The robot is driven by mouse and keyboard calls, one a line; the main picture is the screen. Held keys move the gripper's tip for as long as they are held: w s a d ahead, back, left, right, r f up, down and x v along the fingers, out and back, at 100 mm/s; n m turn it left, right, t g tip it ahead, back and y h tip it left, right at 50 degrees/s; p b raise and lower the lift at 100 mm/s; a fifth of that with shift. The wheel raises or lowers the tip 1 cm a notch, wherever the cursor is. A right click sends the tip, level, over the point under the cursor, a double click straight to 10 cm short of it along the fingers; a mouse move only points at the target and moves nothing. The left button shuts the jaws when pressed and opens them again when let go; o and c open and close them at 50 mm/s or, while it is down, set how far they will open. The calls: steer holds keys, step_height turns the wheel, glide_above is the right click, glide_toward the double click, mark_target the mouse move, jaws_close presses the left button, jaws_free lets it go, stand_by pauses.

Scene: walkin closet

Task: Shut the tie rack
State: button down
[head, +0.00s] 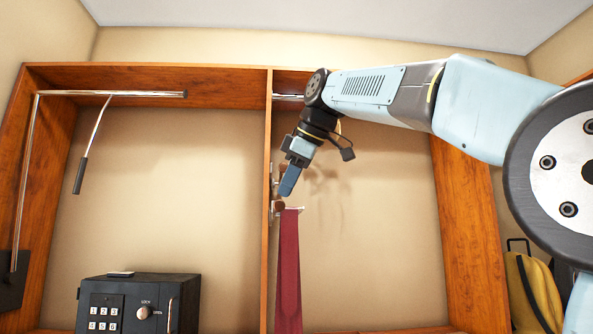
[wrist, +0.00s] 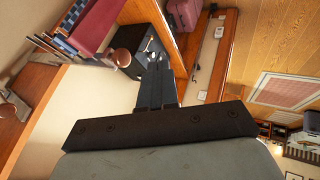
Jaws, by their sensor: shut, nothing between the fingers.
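The tie rack (head: 275,208) is a metal fitting on the central wooden divider, with a brown rounded part. It juts out to the right of the divider and a dark red tie (head: 289,265) hangs from it. In the wrist view the tie (wrist: 97,22) shows at the upper left, with a brown knob (wrist: 121,58) close to the fingers. My gripper (head: 286,191) is shut and empty, pointing down just above the rack. In the wrist view its fingers (wrist: 153,62) are together; whether they touch the rack I cannot tell.
The wooden divider (head: 267,130) stands directly left of my gripper. A black safe (head: 140,303) sits low in the left bay. A pull-down metal rod (head: 110,94) hangs at the upper left. A yellow bag (head: 533,295) is at the far right. The right bay beside the tie is clear.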

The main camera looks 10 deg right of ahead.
steer(key=w+a+f, duration=0.1)
steer(key=w+f, duration=0.1)
steer(key=w, duration=0.4)
steer(key=shift+f, duration=0.4)
